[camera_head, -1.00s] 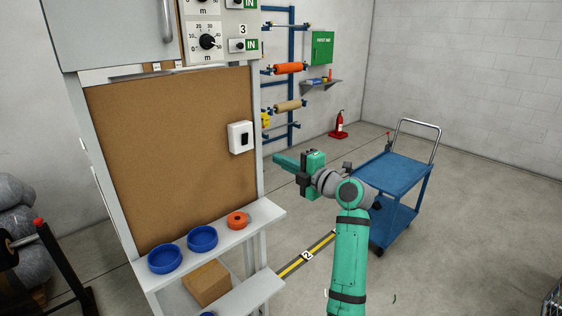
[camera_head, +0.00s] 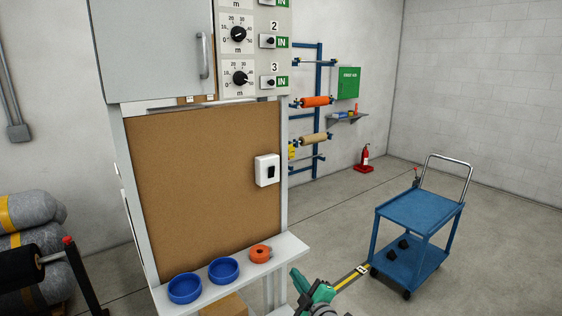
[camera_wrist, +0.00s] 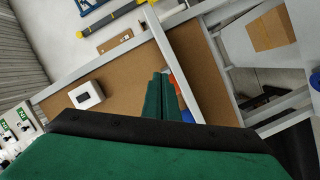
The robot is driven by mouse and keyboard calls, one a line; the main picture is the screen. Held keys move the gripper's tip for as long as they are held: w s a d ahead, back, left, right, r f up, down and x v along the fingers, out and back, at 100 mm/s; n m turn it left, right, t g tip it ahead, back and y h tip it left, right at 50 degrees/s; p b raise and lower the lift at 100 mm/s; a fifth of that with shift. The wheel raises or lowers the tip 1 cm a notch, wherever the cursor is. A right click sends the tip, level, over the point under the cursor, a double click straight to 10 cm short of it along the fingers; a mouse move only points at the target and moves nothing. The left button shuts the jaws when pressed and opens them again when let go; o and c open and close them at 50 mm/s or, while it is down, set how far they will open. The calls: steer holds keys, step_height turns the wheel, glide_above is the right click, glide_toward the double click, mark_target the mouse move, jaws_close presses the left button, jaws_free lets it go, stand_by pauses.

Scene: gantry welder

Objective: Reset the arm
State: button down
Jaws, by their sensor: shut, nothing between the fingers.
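My arm, green and grey, shows only at the bottom of the head view, to the right of the station's shelf. My gripper (camera_wrist: 163,98) shows in the wrist view with its two green fingers together and nothing between them. In that view the fingers lie in front of the corkboard (camera_head: 205,190) and shelf edge of the station, and the gap to them cannot be judged. In the head view the fingertips are only partly visible at the lower edge.
A white switch box (camera_head: 267,170) is on the board's right. A blue cart (camera_head: 420,212) stands at the right, with open floor around it. A cardboard box (camera_wrist: 272,29) shows in the wrist view.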

steer(key=s+a+f+m+h, duration=0.25)
steer(key=s+f+m, duration=0.25)
steer(key=s+f, duration=0.7)
steer(key=s+a+f+m+h, duration=0.1)
steer(key=s+f+m+h, duration=0.3)
steer(key=s+f, duration=0.8)
steer(key=s+r+m, duration=0.2)
steer(key=s, duration=0.7)
steer(key=s+r+m, duration=0.2)
steer(key=s, duration=0.8)
steer(key=s+r+m, duration=0.1)
steer(key=s+r, duration=0.3)
steer(key=s, duration=0.3)
steer(key=s+a+r+m, duration=0.1)
steer(key=s+r, duration=0.4)
steer(key=s, duration=0.2)
steer(key=shift+s+a, duration=0.2)
steer(key=shift+a, duration=0.1)
steer(key=shift+w+a+y, duration=0.1)
steer(key=shift+a+y, duration=0.05)
steer(key=shift+y, duration=0.1)
